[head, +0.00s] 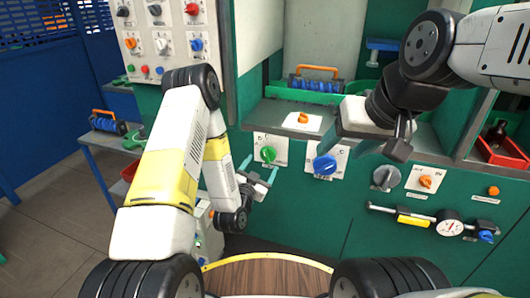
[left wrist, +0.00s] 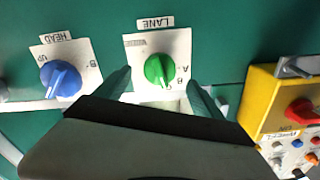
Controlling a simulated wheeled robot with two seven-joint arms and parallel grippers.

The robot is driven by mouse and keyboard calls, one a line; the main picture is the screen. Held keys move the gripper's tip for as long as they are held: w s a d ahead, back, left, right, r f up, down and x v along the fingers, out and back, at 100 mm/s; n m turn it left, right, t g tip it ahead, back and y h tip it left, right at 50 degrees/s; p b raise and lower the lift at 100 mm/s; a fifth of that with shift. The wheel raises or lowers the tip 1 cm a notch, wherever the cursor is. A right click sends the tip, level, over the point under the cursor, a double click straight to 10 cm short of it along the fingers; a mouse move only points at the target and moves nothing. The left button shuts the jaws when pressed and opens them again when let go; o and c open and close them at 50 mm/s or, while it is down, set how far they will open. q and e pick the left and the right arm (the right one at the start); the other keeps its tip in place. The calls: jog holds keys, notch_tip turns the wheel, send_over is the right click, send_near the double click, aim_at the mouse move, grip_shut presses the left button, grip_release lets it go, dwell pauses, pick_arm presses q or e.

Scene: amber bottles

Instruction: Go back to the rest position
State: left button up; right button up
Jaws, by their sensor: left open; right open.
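My left gripper (head: 259,172) is open in front of the green panel, close to the green knob (head: 268,154). In the left wrist view its two fingertips (left wrist: 160,90) stand apart on either side of the green LANE knob (left wrist: 158,70), with nothing held; whether they touch it I cannot tell. The blue HEAD knob (left wrist: 61,79) is beside it, turned at an angle. My right gripper (head: 352,120) is at the panel's ledge, above the blue knob (head: 324,165); its fingertips are hard to make out, and I see nothing held.
A grey knob (head: 386,178), an orange knob (head: 426,181) and a dial gauge (head: 449,228) line the panel on the right. A red bin (head: 500,153) holds a dark bottle (head: 497,132). A blue side table (head: 105,141) stands left. Open floor (head: 45,235) lies at lower left.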

pick_arm(q)
jog(key=shift+v, duration=1)
jog(key=w+a+r+g+y, duration=0.1)
jog(key=w+r+g, duration=0.1)
jog(key=r, duration=0.3)
jog(key=w+a+r+g, duration=0.1)
jog(key=w+a+r, duration=0.1)
jog(key=r, duration=0.3)
jog(key=s+a+r+n+g+y, duration=0.25)
jog(key=s+a+r, duration=0.2)
jog(key=r, duration=0.35)
jog(key=s+a+r+n+g, duration=0.1)
jog(key=s+r, duration=0.2)
jog(key=s, duration=0.5)
jog(key=s+a+r+n+g, duration=0.1)
jog(key=s+r+n+g, duration=0.1)
jog(key=s, duration=0.7)
jog(key=s+a+r+n+g, duration=0.1)
jog(key=s+r, duration=0.3)
jog(key=s, duration=0.5)
jog(key=shift+a+g, duration=0.35)
jog(key=shift+g, duration=0.4)
jog(key=shift+s, duration=0.15)
